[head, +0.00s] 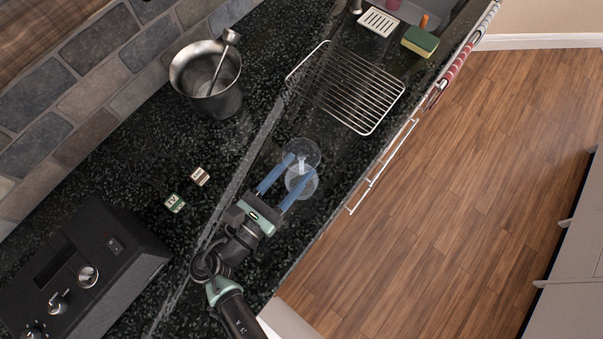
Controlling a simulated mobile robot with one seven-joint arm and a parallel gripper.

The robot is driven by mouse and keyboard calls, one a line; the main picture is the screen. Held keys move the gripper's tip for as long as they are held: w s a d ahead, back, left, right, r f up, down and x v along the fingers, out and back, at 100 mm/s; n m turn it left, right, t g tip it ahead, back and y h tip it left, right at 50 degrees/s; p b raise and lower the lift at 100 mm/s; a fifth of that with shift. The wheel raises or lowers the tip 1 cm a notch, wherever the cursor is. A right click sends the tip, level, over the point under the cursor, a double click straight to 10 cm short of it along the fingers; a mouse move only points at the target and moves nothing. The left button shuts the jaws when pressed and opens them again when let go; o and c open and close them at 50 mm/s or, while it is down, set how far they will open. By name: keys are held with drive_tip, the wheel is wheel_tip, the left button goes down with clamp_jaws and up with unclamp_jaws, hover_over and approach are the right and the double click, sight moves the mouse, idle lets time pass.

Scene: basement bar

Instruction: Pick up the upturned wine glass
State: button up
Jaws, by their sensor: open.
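The wine glass (302,155) is clear and stands on the dark speckled counter, below the wire rack in the picture. Two round, see-through parts of it show with a pale stem between them, which fits an upturned glass seen from above. My gripper (293,178) is open, with its two blue fingers pointing at the glass from the lower left. The fingertips are at the glass, one on each side of the stem as seen from above. I cannot tell whether either finger touches it, nor the height of the fingers.
A wire rack (350,88) is just beyond the glass. A metal bucket (208,80) with a utensil stands upper left. Two small boxes (175,203) and a black appliance (85,265) are at left. A sponge (419,41) lies near the sink. The counter edge drops off at right.

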sight(312, 155)
drive_tip(key=p+x, duration=0.1)
drive_tip(key=x, duration=0.4)
drive_tip(key=shift+d, duration=0.2)
clamp_jaws()
